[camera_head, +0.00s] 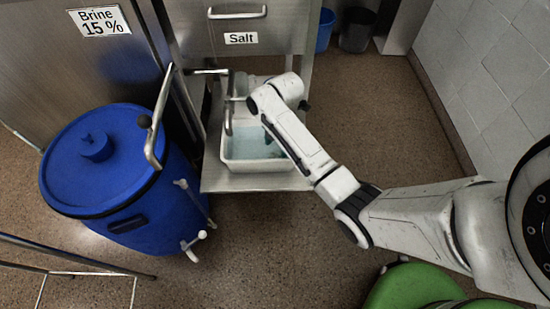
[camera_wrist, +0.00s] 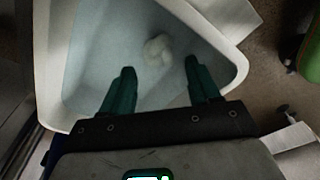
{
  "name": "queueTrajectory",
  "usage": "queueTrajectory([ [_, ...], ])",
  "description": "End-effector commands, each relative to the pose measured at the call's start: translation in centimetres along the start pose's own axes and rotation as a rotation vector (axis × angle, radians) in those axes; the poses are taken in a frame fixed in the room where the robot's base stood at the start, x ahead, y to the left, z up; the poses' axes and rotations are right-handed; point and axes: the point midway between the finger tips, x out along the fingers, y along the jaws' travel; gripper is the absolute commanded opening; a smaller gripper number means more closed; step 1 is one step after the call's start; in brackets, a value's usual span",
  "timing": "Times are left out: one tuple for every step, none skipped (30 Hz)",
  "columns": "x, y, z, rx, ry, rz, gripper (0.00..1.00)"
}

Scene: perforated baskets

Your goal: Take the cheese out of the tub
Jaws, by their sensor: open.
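The tub (camera_wrist: 240,77) is a white container with pale blue liquid in it. It also shows in the head view (camera_head: 252,165), under the tap on a low metal shelf. The cheese (camera_wrist: 157,48) is a small whitish lump inside the tub, just past my fingertips. I cannot make it out in the head view. My gripper (camera_wrist: 160,68) has two dark green fingers, spread apart with nothing between them, pointing at the cheese. My arm reaches over the tub in the head view and hides part of it. How far the fingers are above the cheese is hard to tell.
A metal tap (camera_head: 229,115) rises at the tub's left. A blue barrel (camera_head: 120,200) with a metal handle stands to the left. A cabinet labelled Salt (camera_head: 240,38) is behind. The brown floor to the right is clear; green rounded objects (camera_head: 415,287) are at the lower right.

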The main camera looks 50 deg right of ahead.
Motion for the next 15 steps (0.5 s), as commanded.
queueTrajectory([
  [0.3,0.0,0.0,0.000,0.000,0.000,0.61],
  [0.4,0.0,0.0,0.000,0.000,0.000,0.61],
  [0.6,0.0,0.0,0.000,0.000,0.000,0.61],
  [0.8,0.0,0.0,0.000,0.000,0.000,0.61],
  [1.1,0.1,0.0,0.000,0.000,0.000,0.61],
  [1.5,0.1,0.0,0.000,0.000,-0.001,0.61],
  [1.9,0.1,0.1,0.000,0.000,-0.001,0.61],
  [2.4,0.1,0.1,0.000,0.000,-0.001,0.61],
  [3.0,0.2,0.1,0.000,0.000,-0.001,0.61],
  [3.5,0.2,0.1,0.000,0.000,-0.001,0.61],
  [4.0,0.3,0.1,0.000,0.000,-0.001,0.61],
  [4.5,0.2,0.1,0.001,0.001,-0.001,0.61],
  [4.9,0.2,0.1,0.001,0.000,-0.001,0.61],
  [5.2,0.2,0.1,0.001,0.000,-0.001,0.61],
  [5.4,0.2,0.1,0.001,0.000,-0.001,0.61],
])
